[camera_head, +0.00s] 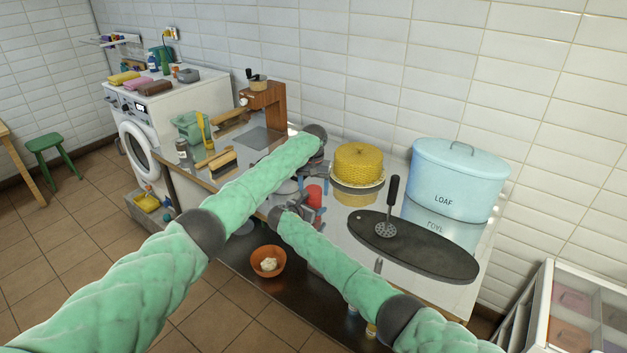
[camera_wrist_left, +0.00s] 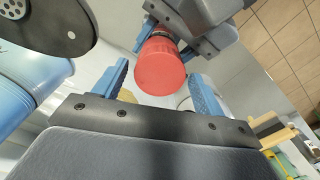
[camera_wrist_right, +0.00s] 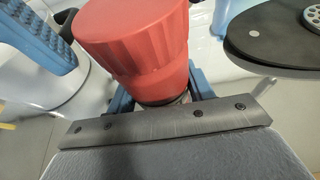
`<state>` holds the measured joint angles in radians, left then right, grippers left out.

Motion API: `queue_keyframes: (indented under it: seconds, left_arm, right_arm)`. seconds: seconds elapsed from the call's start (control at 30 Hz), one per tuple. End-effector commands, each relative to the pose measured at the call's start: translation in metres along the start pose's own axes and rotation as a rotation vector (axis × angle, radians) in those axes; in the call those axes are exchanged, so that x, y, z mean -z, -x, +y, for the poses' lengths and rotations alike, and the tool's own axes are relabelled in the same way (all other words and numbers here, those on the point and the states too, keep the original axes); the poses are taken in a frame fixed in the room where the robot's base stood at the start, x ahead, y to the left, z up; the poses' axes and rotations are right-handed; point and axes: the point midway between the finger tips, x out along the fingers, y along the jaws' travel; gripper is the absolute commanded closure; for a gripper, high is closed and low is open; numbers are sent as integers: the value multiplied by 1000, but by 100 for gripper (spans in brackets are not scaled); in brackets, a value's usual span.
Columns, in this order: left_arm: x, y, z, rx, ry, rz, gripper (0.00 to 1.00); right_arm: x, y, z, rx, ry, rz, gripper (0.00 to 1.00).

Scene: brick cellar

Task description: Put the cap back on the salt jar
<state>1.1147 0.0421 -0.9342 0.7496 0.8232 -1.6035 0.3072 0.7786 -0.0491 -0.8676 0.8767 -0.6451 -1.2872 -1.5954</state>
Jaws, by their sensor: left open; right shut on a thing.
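A red ribbed cap (camera_head: 315,195) stands above the metal tabletop, between my two grippers. In the right wrist view the cap (camera_wrist_right: 135,45) fills the top middle. A thin part of what looks like the salt jar (camera_wrist_right: 168,98) shows just under it. My right gripper (camera_head: 312,212) is shut there, below the cap; the rest of the jar is hidden. My left gripper (camera_head: 318,165) is open. I cannot tell how firmly the cap sits.
A yellow cake (camera_head: 358,163) on a stand is right of my grippers. A dark oval board (camera_head: 440,252) with a masher (camera_head: 390,210) lies in front of a blue loaf bin (camera_head: 455,185). A brush (camera_head: 222,165) and small jar (camera_head: 183,151) are on the left.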

Motion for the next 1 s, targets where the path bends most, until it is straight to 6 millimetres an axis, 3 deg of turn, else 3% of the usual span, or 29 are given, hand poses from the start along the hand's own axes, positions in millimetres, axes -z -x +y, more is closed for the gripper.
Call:
queue_keyframes:
  seconds: [0.4,0.63,0.8,0.9,0.93,1.0]
  left_arm:
    - [0,-6,0,-1,0,1,29]
    - [0,-6,0,-1,0,1,72]
    - [0,-6,0,0,-5,1,75]
    - [0,-6,0,0,-5,1,75]
    - [0,-6,0,0,-5,1,43]
    - [0,-6,0,0,-5,1,30]
  right_arm:
    - [0,0,0,0,0,0,100]
    - [0,0,0,0,0,0,100]
    - [0,0,0,0,0,0,100]
    - [0,0,0,0,0,0,100]
    - [0,0,0,0,0,0,100]
    - [0,0,0,0,0,0,100]
